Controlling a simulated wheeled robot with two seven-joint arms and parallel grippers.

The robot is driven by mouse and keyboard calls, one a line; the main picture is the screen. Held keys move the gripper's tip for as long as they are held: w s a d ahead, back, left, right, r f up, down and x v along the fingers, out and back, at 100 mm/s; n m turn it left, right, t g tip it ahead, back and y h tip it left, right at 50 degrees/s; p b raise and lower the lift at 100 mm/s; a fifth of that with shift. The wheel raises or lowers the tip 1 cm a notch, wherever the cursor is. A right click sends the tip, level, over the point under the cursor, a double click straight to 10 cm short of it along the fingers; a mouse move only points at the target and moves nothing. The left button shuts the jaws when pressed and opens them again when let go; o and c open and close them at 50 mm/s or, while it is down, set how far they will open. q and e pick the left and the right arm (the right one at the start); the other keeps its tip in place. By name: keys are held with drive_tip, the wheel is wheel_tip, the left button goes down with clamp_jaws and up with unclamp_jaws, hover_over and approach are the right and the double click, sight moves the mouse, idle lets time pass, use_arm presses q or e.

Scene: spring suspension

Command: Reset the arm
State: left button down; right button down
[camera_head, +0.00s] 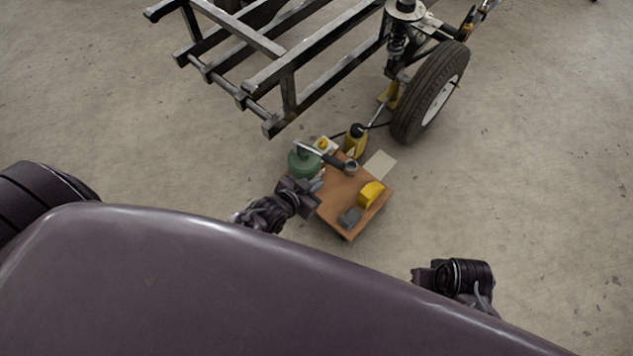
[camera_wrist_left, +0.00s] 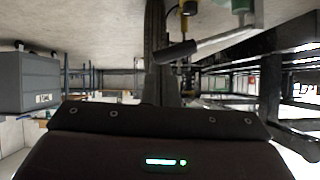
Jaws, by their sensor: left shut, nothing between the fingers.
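My left gripper (camera_head: 316,186) is at the left edge of a small brown table (camera_head: 337,200), beside a green container (camera_head: 304,164). Its fingers are shut with nothing between them; they also show in the left wrist view (camera_wrist_left: 160,68). A long grey tool with a black grip (camera_head: 334,160) lies across the table's far side, apart from the fingers as far as I can tell. It shows in the left wrist view (camera_wrist_left: 178,52) near the fingers. My right arm shows at the lower right in the head view, away from the table; its fingers are hidden.
A yellow bottle (camera_head: 355,141), a yellow block (camera_head: 371,193) and a grey block (camera_head: 349,217) are on or by the table. A metal frame (camera_head: 280,75) with a wheel (camera_head: 431,92) stands beyond. A grey cabinet (camera_wrist_left: 27,80) shows in the wrist view. Floor at right is clear.

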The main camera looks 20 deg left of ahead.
idle(0.7)
